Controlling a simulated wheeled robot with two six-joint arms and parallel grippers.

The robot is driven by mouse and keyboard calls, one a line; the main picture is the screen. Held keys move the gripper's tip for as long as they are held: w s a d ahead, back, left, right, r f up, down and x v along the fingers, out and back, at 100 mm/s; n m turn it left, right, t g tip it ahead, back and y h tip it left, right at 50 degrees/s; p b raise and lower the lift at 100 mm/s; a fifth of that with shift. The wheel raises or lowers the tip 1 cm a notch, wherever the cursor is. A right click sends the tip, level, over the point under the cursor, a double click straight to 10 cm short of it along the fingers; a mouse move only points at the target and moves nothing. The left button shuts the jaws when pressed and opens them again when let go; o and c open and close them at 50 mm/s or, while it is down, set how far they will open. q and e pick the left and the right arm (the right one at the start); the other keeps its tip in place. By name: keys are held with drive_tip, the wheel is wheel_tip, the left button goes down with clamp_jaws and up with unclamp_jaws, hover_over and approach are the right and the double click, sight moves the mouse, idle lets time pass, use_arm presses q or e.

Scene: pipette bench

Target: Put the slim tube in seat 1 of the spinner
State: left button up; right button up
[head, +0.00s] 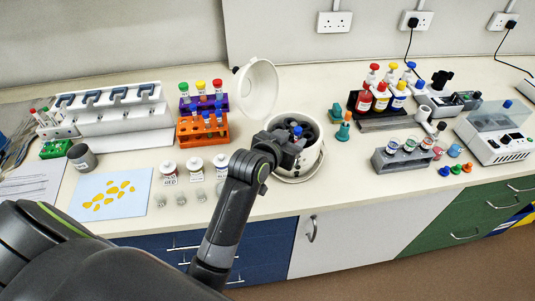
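The spinner (305,164) is a round white machine near the front edge of the bench, with its white lid (257,88) standing open behind it. Its dark rotor shows inside, and seat numbers are too small to read. My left gripper (295,140) reaches over the spinner's bowl from the front left. A slim tube with a blue cap (297,131) is at its fingertips, and the fingers look closed around it. The tube's lower part is hidden, so I cannot tell whether it is inside a seat. My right gripper is out of view.
An orange rack (203,138) and a purple rack (224,101) with capped tubes stand left of the spinner. Teal pieces (343,132) and a grey rack (402,161) are to the right.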

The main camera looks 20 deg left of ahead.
use_arm(q)
drive_tip(key=p+v, duration=0.1)
drive_tip(key=v, duration=1.4)
drive_tip(key=shift+p, duration=0.35)
drive_tip(key=shift+s+f, duration=0.15)
